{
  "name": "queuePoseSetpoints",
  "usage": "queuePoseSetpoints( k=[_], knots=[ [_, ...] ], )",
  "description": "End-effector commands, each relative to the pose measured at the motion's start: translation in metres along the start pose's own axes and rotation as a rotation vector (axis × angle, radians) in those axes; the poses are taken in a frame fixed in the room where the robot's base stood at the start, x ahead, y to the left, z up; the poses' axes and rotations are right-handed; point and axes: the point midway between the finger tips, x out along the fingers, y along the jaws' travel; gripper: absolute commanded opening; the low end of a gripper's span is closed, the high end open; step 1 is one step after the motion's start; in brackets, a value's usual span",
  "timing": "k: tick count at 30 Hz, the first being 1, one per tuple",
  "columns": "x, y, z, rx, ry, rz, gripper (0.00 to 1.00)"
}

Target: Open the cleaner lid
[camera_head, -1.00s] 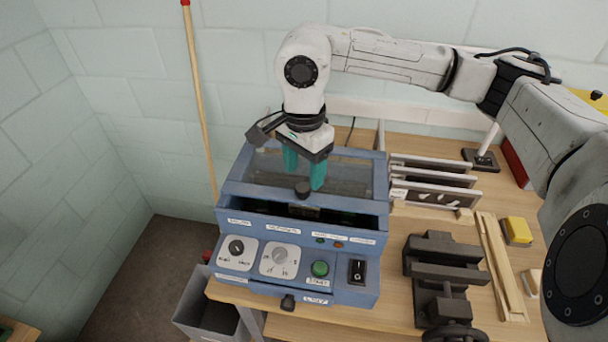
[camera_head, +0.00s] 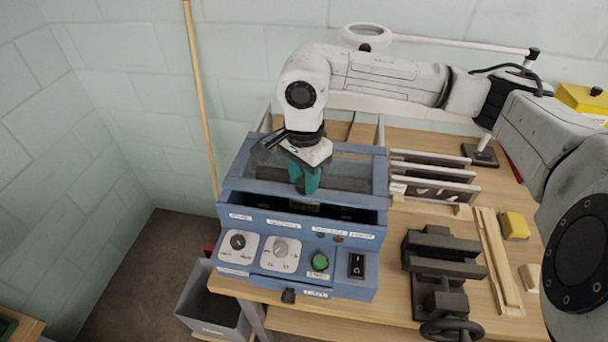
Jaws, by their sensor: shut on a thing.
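The cleaner (camera_head: 300,235) is a blue box on the bench with dials, a green button and a black switch on its front. Its lid (camera_head: 232,186) is a blue frame around a clear pane. The lid is raised at the front, and a dark gap shows beneath its front edge. My gripper (camera_head: 304,188) points down over the lid's front middle, its teal fingers shut on the lid's knob. The knob is hidden by the fingers in this view.
A black vise (camera_head: 437,275) stands right of the cleaner. Behind it is a rack of upright grey plates (camera_head: 430,175). A yellow block (camera_head: 515,225) lies further right. A grey bin (camera_head: 213,308) stands on the left below the bench, and a wooden pole (camera_head: 200,95) leans on the wall.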

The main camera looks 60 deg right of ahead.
Motion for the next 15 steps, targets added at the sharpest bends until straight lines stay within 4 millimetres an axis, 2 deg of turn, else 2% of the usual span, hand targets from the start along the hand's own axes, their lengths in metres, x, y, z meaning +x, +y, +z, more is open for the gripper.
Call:
queuePoseSetpoints(
  k=[1, 8, 15],
  knots=[
    [-0.0002, -0.0002, 0.0000, 0.000, 0.000, -0.001, 0.22],
    [-0.0003, -0.0002, 0.0000, 0.000, 0.000, -0.001, 0.00],
    [-0.0003, -0.0003, 0.0000, 0.000, 0.000, -0.001, 0.00]
  ],
)
